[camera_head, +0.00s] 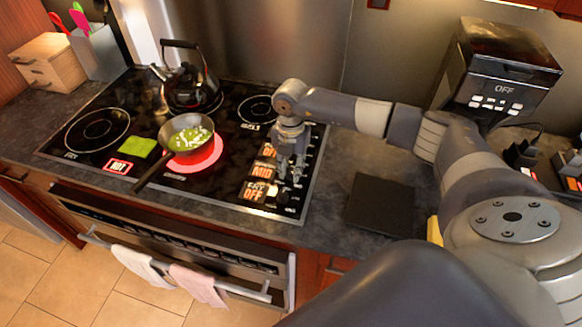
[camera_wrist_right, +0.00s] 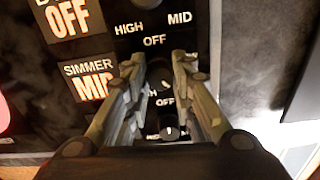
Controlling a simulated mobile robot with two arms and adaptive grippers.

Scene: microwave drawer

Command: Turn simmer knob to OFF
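My right gripper (camera_head: 291,166) points down over the knob column at the right side of the black cooktop (camera_head: 232,128). In the right wrist view its two fingers (camera_wrist_right: 158,68) are apart, one on each side of a dark round knob (camera_wrist_right: 160,76). This knob is level with the simmer display (camera_wrist_right: 90,80), which reads MID; the display also shows in the head view (camera_head: 262,173). The fingers partly hide the knob; I cannot tell whether they touch it. My left gripper is not in view.
Another knob (camera_wrist_right: 172,131) lies between the fingers' lower parts, and one (camera_wrist_right: 145,4) is above the fingertips. A pan (camera_head: 188,137) sits on a glowing red burner, with a kettle (camera_head: 190,85) behind it. A coffee machine (camera_head: 497,75) stands on the right counter.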

